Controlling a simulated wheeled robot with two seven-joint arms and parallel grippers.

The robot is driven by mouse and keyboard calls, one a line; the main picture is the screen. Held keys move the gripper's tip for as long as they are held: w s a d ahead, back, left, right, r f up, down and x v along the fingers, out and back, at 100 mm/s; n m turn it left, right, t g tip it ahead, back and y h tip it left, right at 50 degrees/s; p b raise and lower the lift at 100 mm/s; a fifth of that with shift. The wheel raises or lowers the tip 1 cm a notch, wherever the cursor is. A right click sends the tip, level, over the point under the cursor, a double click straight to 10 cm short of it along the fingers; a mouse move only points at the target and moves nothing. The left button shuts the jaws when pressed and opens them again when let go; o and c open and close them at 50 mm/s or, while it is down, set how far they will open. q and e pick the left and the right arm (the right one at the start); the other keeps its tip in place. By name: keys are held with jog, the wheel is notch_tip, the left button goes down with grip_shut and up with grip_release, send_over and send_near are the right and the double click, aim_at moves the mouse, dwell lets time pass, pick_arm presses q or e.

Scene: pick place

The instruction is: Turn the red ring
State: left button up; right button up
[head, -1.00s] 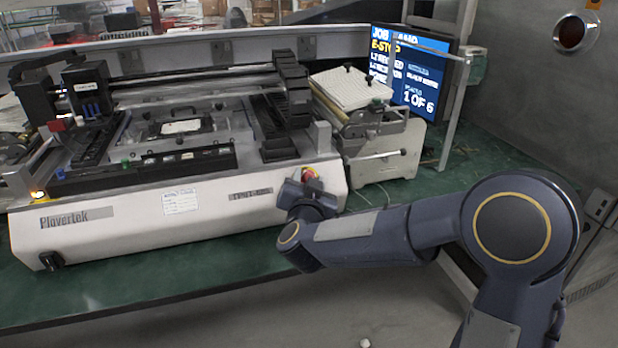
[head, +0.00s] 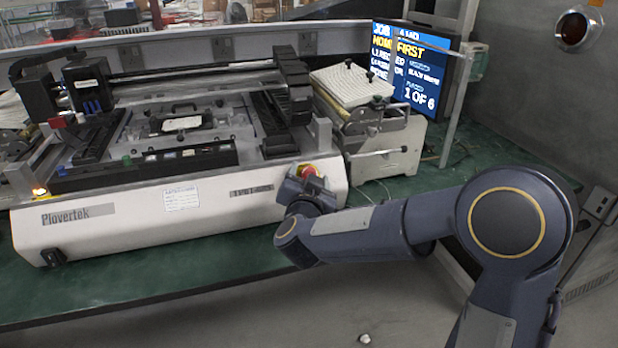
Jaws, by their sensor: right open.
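The red ring (head: 308,169), a round red knob with yellow around it, sits on the front right of the white Plovertek machine (head: 120,222). My right gripper (head: 304,181) is right in front of it and covers its lower part. The gripper is open, with its jaws close to the ring; I cannot tell whether they touch it. My left gripper is not in view.
A screen (head: 412,70) at the back right reads "HOME FIRST" and "1 OF 6". A smaller white device (head: 385,150) stands right of the machine. The green bench top (head: 150,272) is clear along its front edge. An orange light glows at the machine's left.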

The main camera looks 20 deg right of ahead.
jog(key=shift+s, duration=0.1)
jog(key=v, duration=0.7)
jog(key=shift+s+a+p, duration=0.15)
jog(key=shift+s+p, duration=0.15)
jog(key=s+d+f+n+g+y, duration=0.2)
jog(key=s+f+g+y, duration=0.1)
jog(key=s, duration=0.7)
jog(key=s+d+f+n+g+y, duration=0.3)
jog(key=s+g, duration=0.1)
jog(key=s, duration=0.5)
jog(key=s+d+f+n+g+y, duration=0.2)
jog(key=s+f+g+y, duration=0.1)
jog(key=s, duration=0.7)
notch_tip(320, 180, up, 17)
jog(key=w+p, duration=0.1)
jog(key=p, duration=1.6)
jog(key=shift+a+r+g, duration=0.2)
jog(key=shift+a+g, duration=0.05)
jog(key=shift+g, duration=0.05)
